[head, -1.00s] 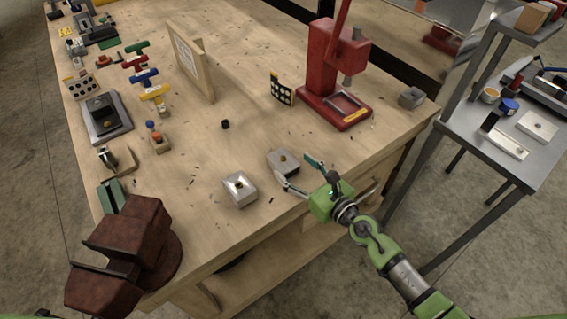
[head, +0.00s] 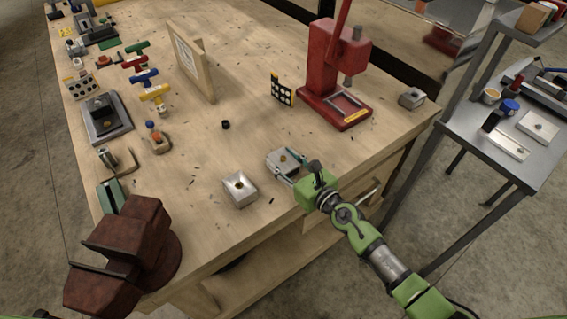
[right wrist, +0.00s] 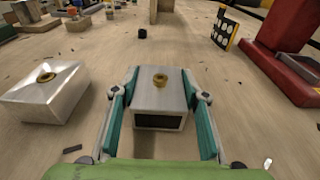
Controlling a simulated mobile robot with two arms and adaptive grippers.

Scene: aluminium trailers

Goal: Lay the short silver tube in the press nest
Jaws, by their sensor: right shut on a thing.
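The short silver tube (head: 283,161) is a small boxy grey piece with a brass fitting on top, near the bench's front edge. In the right wrist view the tube (right wrist: 159,97) sits between two teal finger pads, with a dark opening facing me. My right gripper (head: 289,168) is shut on it, one finger on each side, and it appears to rest on the bench. The press nest (head: 347,104) is the framed recess in the base of the red press (head: 334,60), behind and to the right. It looks empty. My left gripper is out of view.
A similar silver block (head: 240,188) with a brass fitting stands to the left of the held tube; a smaller grey block (head: 411,97) is right of the press. A dotted card (head: 282,89) stands left of the press. Bare bench lies between tube and press.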

